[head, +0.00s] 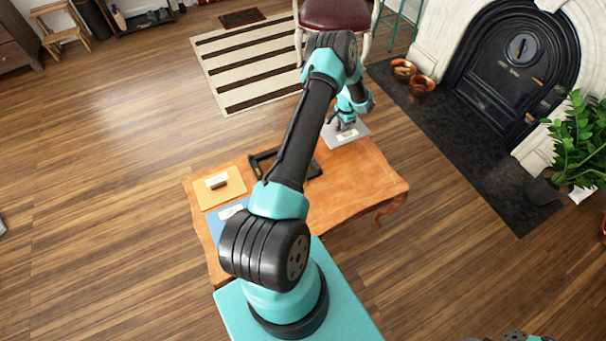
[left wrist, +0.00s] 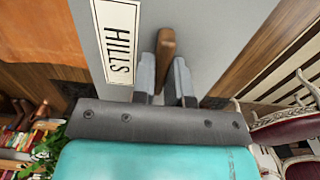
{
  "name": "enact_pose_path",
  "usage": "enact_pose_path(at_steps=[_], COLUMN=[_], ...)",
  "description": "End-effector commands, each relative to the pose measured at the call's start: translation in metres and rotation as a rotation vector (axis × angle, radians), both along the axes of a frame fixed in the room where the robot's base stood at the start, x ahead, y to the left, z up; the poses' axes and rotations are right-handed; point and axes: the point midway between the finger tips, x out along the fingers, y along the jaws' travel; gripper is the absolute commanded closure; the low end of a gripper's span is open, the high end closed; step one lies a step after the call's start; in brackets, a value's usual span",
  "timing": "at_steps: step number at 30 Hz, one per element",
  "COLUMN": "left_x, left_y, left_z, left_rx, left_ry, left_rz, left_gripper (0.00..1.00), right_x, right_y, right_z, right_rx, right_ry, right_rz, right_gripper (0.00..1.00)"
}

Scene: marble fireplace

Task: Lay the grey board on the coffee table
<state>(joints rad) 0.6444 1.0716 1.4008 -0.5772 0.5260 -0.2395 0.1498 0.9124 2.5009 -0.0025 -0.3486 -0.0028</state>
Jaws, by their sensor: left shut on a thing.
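The grey board (head: 358,129) is at the far end of the wooden coffee table (head: 350,178), partly over its far edge in the head view. I cannot tell whether it touches the tabletop. My left gripper (head: 345,124) is above it. In the left wrist view, the left gripper (left wrist: 166,82) is shut on the brown handle (left wrist: 165,48) of the grey board (left wrist: 205,30), beside a white label (left wrist: 118,40) reading "HILLS". My right gripper is out of view.
A yellow board (head: 210,195) with a handle and a blue board (head: 216,228) lie on the table's left side. A black frame (head: 262,158) lies mid-table, partly hidden by my arm. A red chair (head: 333,14) stands beyond. The table's right part is clear.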

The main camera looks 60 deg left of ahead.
Motion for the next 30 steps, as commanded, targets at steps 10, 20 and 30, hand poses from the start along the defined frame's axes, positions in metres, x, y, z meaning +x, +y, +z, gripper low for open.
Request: enact_pose_path(at_steps=[10,20,30], left_x=[-0.001,0.000,0.000], left_y=[0.000,0.000,-0.001], left_z=[-0.051,-0.061,-0.086], left_rx=[0.000,0.001,-0.001], left_ry=[0.001,0.000,0.001], left_rz=[0.000,0.000,0.000], left_gripper=[1.00,1.00,1.00], right_x=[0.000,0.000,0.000], right_y=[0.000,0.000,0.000], right_z=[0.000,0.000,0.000], right_rx=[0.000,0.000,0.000], right_ry=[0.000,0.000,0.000], right_rz=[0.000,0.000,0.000], right_gripper=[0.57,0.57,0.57])
